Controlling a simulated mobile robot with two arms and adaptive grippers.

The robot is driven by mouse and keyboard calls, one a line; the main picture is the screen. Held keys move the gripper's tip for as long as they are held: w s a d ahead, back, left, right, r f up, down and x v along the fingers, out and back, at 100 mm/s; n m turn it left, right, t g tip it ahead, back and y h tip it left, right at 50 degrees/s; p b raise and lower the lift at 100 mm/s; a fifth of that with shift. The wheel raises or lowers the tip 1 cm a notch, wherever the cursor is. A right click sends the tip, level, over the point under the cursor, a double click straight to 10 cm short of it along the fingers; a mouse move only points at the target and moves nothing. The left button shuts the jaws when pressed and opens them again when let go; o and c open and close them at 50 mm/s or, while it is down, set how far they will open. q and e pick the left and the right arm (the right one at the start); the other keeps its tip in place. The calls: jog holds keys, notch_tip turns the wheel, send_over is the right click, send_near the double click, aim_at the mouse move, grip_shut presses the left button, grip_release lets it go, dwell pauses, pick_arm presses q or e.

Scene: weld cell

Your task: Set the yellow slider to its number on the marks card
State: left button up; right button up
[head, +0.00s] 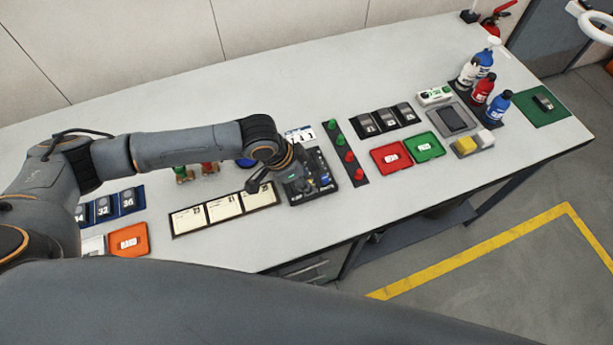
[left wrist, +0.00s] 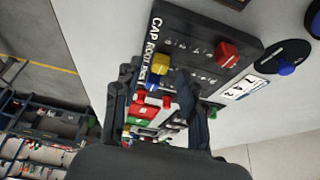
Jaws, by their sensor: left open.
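In the left wrist view a black slider panel (left wrist: 200,38) carries a yellow slider knob (left wrist: 161,62) and a red knob (left wrist: 229,53). The yellow knob shows just beyond my left fingertips; I cannot tell whether they touch it. A white and blue card (left wrist: 246,89), probably the marks card, lies along the panel's edge; its figures are too small to read. In the head view the panel (head: 312,180) is partly hidden by my left arm. My left gripper (head: 258,188) is open and empty at the panel's left side. My right gripper is not in view.
A row of cream cards (head: 206,213) lies left of the panel. A black strip with green and red knobs (head: 345,150) stands close on its right. Red (head: 391,157) and green (head: 424,146) trays lie further right. The bench's front edge is near.

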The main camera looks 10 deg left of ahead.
pick_arm(q)
jog(key=shift+d+f, duration=0.15)
jog(key=shift+f, duration=0.25)
jog(key=shift+w+d+f, duration=0.1)
jog(key=shift+f, duration=0.25)
jog(key=shift+c, duration=0.8)
grip_shut()
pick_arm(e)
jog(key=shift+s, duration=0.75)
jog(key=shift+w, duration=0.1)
pick_arm(q)
jog(key=shift+w+a, duration=0.5)
jog(key=shift+w, duration=0.3)
jog(key=shift+w+a, duration=0.5)
jog(key=shift+w, duration=0.25)
jog(key=shift+o, duration=0.8)
grip_release()
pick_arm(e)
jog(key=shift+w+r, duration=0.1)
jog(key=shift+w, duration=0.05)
